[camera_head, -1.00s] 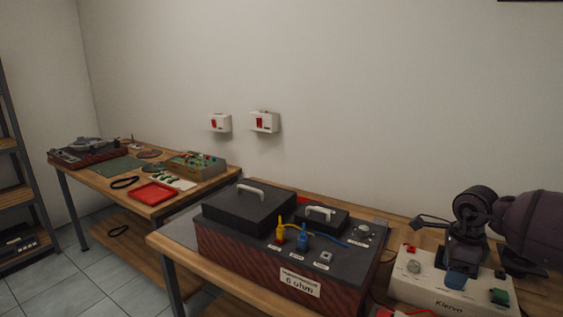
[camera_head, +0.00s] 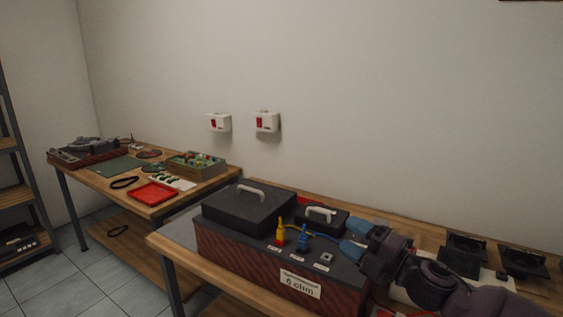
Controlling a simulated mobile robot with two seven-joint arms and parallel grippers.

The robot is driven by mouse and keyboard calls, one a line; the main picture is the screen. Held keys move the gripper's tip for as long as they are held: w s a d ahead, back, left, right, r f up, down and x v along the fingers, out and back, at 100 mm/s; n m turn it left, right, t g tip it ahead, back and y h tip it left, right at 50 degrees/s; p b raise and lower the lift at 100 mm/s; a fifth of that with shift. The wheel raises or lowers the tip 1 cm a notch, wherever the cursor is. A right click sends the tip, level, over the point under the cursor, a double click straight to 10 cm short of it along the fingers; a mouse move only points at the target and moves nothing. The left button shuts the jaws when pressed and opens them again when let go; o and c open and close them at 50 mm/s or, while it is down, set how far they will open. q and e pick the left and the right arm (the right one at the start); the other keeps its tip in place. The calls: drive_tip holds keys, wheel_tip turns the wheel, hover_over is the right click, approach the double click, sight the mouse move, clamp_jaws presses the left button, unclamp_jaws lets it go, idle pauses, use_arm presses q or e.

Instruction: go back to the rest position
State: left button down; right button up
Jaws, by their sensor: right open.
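My right gripper (camera_head: 355,239) reaches in from the lower right, with its blue-tipped fingers apart and nothing seen between them. It is over or in front of the right end of the large dark box (camera_head: 310,270) labelled "6 ohm"; the exact gap cannot be told. My arm hides that end of the box. My left gripper is not in view.
A yellow plug (camera_head: 280,232) and a blue plug (camera_head: 303,240) stand upright on the box near the gripper. Dark square pieces (camera_head: 465,250) lie behind my arm. A red tray (camera_head: 153,193) is on the left table. Wall switches (camera_head: 266,122) are above.

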drive_tip(key=s+d+f+m+t+h, duration=0.1)
drive_tip(key=s+d+f+m+h, duration=0.4)
drive_tip(key=f+m, duration=0.5)
drive_tip(key=s+d+f+m+t+h, duration=0.1)
drive_tip(key=s+d+f+m+h, duration=0.2)
drive_tip(key=s+f+m+h, duration=0.5)
drive_tip(key=s+d+f+m+g, duration=0.2)
drive_tip(key=s+f+m, duration=0.2)
drive_tip(key=s+f, duration=0.3)
drive_tip(key=s+d+f+m+g+h, duration=0.1)
drive_tip(key=s+f+m, duration=0.3)
drive_tip(key=s+f, duration=0.4)
drive_tip(key=s+d+g, duration=0.1)
drive_tip(key=s, duration=0.3)
drive_tip(key=shift+d+m+g, duration=0.3)
